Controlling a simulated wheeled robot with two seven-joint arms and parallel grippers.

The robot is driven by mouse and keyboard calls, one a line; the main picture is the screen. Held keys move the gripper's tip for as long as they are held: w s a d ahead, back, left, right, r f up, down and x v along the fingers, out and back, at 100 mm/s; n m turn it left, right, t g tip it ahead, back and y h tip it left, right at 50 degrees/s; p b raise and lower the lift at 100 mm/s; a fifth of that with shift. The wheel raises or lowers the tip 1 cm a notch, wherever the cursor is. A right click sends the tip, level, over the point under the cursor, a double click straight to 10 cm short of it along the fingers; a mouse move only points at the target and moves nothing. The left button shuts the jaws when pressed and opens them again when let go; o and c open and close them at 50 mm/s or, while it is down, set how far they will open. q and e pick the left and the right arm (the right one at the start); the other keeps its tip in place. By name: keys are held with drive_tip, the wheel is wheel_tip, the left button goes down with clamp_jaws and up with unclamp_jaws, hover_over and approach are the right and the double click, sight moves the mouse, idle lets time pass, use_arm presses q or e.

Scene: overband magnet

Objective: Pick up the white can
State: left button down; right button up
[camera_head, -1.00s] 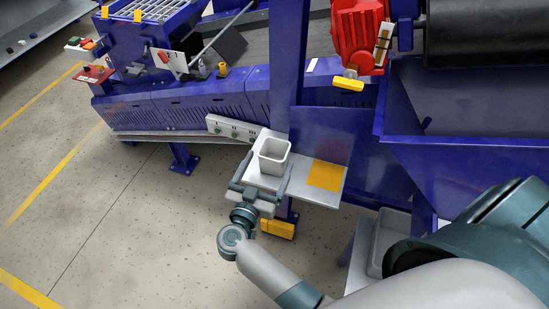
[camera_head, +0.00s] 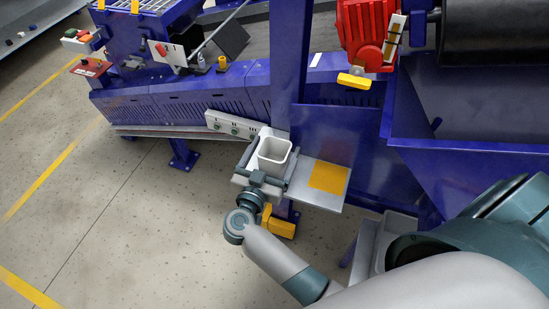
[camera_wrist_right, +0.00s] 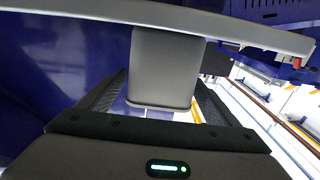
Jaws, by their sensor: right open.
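The white can (camera_head: 273,151) is an open-topped, squarish container standing upright on the left part of a grey shelf (camera_head: 302,192). In the wrist view the can (camera_wrist_right: 165,62) shows large and shaded grey. My right gripper (camera_head: 268,158) is at the shelf, with one finger on each side of the can. It is open, and in the wrist view the fingers of the gripper (camera_wrist_right: 160,92) flank the can with a visible gap on each side. Whether either finger touches the can is hard to tell in the head view. My left gripper is not in view.
A yellow square (camera_head: 328,177) lies on the shelf right of the can. A grey control strip (camera_head: 232,126) is just behind left. A blue post (camera_head: 287,55) rises behind the shelf. A red motor (camera_head: 368,32) is above right. The floor at left is clear.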

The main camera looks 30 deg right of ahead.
drive_tip(key=c, duration=1.2)
drive_tip(key=shift+r, duration=5)
